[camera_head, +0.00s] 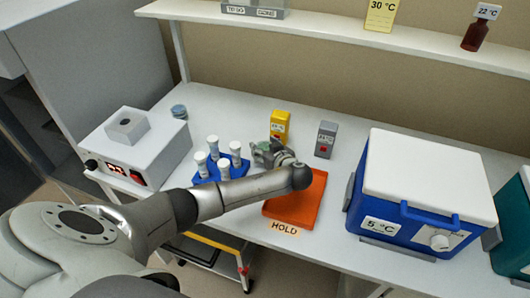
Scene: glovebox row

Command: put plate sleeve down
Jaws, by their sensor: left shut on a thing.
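My left gripper (264,151) is above the bench, at the far left corner of the orange HOLD pad (292,208). It is shut, and its own fingers and wrist hide most of what it holds. I take the held thing to be the plate sleeve, but its shape and its contact with the bench cannot be made out. A yellow labelled box (280,124) shows upright just behind the gripper, its foot hidden. I cannot tell whether the gripper touches it. The pad lies flat behind the HOLD label, partly covered by my left wrist. My right gripper is not in view.
A blue rack (207,178) with several white-capped tubes is left of the gripper. A grey box (326,139) stands right of it. A blue cooler (399,218) fills the right side, and a white device (152,155) the left. The back of the bench is mostly clear.

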